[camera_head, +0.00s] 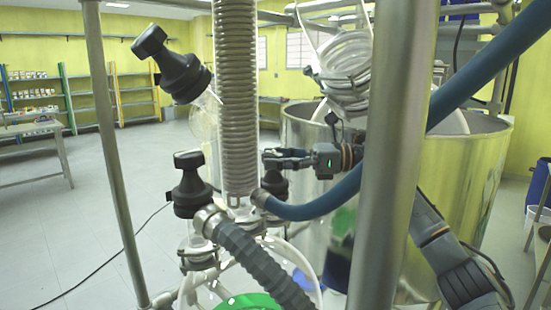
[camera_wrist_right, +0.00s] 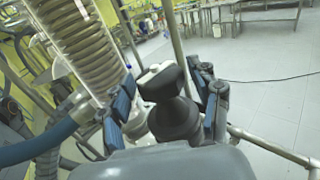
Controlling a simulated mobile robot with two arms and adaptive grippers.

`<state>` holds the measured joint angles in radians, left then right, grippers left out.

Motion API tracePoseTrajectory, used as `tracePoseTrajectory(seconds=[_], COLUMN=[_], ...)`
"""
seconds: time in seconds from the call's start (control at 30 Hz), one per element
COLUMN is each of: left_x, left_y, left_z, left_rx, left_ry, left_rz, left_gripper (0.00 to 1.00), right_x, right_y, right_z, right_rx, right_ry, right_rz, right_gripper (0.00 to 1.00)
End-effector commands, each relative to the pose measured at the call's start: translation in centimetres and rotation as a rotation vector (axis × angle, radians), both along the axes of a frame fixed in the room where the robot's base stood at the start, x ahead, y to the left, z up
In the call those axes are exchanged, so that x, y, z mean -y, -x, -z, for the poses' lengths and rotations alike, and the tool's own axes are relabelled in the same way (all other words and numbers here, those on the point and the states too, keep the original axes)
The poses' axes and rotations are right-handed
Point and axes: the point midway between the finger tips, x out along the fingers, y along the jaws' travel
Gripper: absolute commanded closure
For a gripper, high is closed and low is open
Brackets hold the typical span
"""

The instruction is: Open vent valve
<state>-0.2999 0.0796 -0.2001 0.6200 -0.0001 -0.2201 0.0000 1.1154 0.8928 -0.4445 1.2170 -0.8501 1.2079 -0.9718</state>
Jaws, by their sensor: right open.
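My right gripper (camera_head: 268,158) is behind the glass column in the head view, its fingers pointing left. Just below its fingertips is a black valve (camera_head: 274,184), partly hidden by the column and blue hose. In the right wrist view a black valve with a T-shaped handle (camera_wrist_right: 163,83) stands between the two open fingers of the gripper (camera_wrist_right: 164,95). It appears to be the same valve. I cannot tell whether a finger touches it. Two other black valves show in the head view, one high left (camera_head: 174,66), one lower (camera_head: 190,184). Which is the vent valve is not marked. My left gripper is not in view.
The coiled glass column (camera_head: 236,95) stands close to the gripper. A steel post (camera_head: 393,150) and blue hose (camera_head: 315,209) are in front of my right arm. A large metal vessel (camera_head: 470,190) stands behind. A grey ribbed hose (camera_head: 262,262) runs below. Open floor lies left.

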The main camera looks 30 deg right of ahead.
Motion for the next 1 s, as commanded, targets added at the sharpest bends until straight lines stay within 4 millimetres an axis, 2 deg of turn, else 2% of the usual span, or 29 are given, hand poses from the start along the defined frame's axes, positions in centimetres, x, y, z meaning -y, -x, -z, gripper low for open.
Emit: tracePoseTrajectory(seconds=[0.17,0.7,1.0], left_x=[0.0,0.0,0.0], left_y=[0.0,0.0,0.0], left_z=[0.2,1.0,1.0], left_rx=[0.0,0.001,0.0], left_ry=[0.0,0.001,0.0], left_rz=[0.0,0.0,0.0], left_gripper=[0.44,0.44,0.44], right_x=[0.5,6.3,7.5], right_y=[0.2,3.0,3.5], right_z=[0.0,0.0,-0.2], right_rx=[0.0,0.001,0.001], right_ry=[-0.001,-0.002,-0.003], right_rz=[0.001,0.003,0.007], right_gripper=[0.38,0.38,0.38])
